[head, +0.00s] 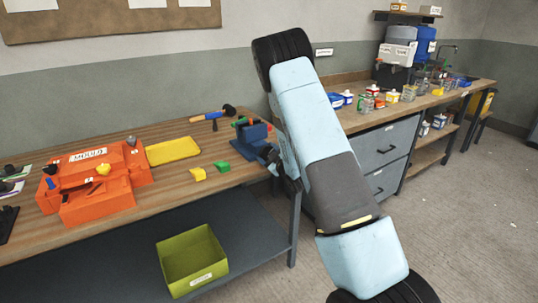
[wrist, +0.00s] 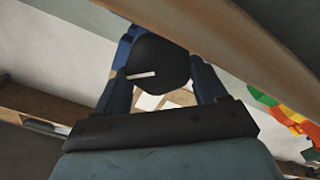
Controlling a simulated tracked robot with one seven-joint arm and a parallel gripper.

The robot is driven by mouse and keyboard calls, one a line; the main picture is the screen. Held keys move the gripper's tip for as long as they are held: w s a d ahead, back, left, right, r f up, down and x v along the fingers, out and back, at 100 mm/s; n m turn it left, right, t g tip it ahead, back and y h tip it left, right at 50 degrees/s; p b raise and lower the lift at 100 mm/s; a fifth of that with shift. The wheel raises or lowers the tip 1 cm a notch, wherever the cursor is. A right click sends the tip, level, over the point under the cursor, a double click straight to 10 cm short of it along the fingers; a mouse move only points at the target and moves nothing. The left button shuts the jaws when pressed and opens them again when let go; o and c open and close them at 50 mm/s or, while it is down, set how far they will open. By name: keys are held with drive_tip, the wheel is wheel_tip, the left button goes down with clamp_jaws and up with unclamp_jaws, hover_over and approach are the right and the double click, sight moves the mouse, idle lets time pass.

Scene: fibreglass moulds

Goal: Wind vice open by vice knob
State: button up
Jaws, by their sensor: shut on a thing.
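The blue vice (head: 250,139) stands on the workbench near its right front edge. My gripper (head: 277,160) reaches it from the right, at the bench's edge. In the wrist view the dark round vice knob (wrist: 157,66), with a white line on its face, sits between my two fingers. My gripper is shut on this knob. In the head view the knob is hidden or too small to tell from my gripper. The opening of the vice's jaws cannot be made out.
A green piece (head: 222,166) and a yellow piece (head: 198,174) lie left of the vice. An orange toolbox (head: 95,180) stands farther left. A green bin (head: 192,262) is on the lower shelf.

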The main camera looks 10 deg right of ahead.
idle(0.3)
drive_tip(key=o, duration=1)
drive_tip(key=shift+o, duration=0.2)
drive_tip(key=v, duration=1.3)
drive_tip(key=shift+s+d, duration=0.2)
drive_tip(key=shift+s, duration=0.15)
